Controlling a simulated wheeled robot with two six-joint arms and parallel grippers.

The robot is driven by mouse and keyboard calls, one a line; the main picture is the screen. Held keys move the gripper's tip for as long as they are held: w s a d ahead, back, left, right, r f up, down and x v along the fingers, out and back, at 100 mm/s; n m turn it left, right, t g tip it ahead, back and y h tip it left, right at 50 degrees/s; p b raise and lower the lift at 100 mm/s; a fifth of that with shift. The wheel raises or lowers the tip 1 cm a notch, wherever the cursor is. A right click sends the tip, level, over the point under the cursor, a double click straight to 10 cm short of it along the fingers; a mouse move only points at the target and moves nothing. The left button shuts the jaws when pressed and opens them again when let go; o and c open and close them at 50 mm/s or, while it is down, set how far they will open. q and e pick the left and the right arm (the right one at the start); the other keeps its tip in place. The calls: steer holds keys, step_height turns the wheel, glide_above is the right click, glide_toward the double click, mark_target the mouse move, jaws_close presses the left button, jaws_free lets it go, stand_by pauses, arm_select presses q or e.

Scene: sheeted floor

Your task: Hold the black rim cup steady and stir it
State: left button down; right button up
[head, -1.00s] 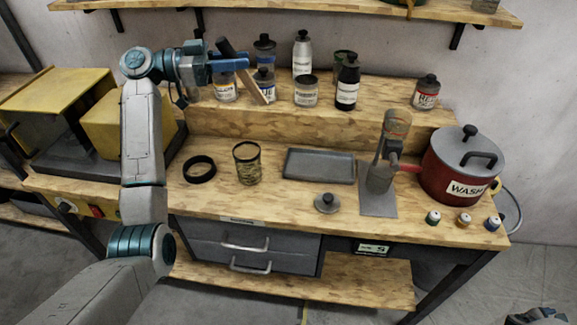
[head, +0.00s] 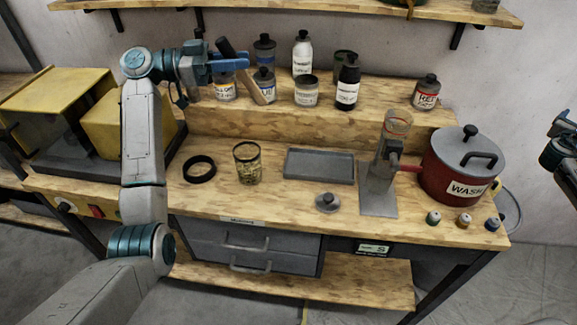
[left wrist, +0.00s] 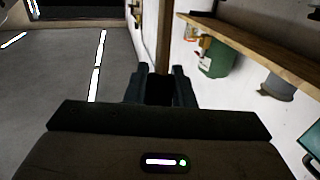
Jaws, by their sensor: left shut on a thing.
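The black rim cup (head: 247,172) is a clear glass standing upright on the bench, with speckled greenish-tan contents. My left gripper (head: 230,62) is raised above and behind it, over the back step. It is shut on a stirrer (head: 262,93) with a dark handle and a flat wooden end, which hangs tilted and clear of the cup. In the left wrist view my left gripper's fingers (left wrist: 160,88) show, with something dark between them. My right arm enters at the right edge, cut off; its jaws cannot be read. Nothing touches the cup.
A black ring (head: 199,169) lies left of the cup, and a grey tray (head: 320,167) right of it. A small lid (head: 327,202) lies in front. Bottles line the back step.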

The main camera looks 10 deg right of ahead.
steer(key=w+a+r+n+t+y, duration=0.1)
steer(key=w+a+r+t+y, duration=0.1)
steer(key=w+a+r+t, duration=0.55)
steer(key=w+a+r+m+t+y, duration=0.15)
steer(key=w+a, duration=0.25)
steer(key=a, duration=0.5)
steer(key=w+a+r+t+y, duration=0.1)
steer(key=w+a+r+y, duration=0.2)
steer(key=a, duration=0.6)
steer(key=w+a+r+m+t+y, duration=0.1)
steer(key=w+a+t+y, duration=0.2)
steer(key=a, duration=0.7)
steer(key=s+a+r+m+t+y, duration=0.1)
steer(key=a+r+m+t+y, duration=0.1)
steer(key=a+r, duration=0.5)
steer(key=s+a+r+m+t+y, duration=0.1)
steer(key=a+r+m+y, duration=0.15)
steer(key=a, duration=0.85)
steer(key=s+a+r+m+t+y, duration=0.1)
steer(key=s+a+r+m+t, duration=0.1)
steer(key=a+r, duration=0.55)
steer(key=m+g+y, duration=0.5)
steer(key=g+y, duration=0.8)
steer(key=g, duration=0.4)
glide_toward(258, 163)
steer(key=x, duration=1.2)
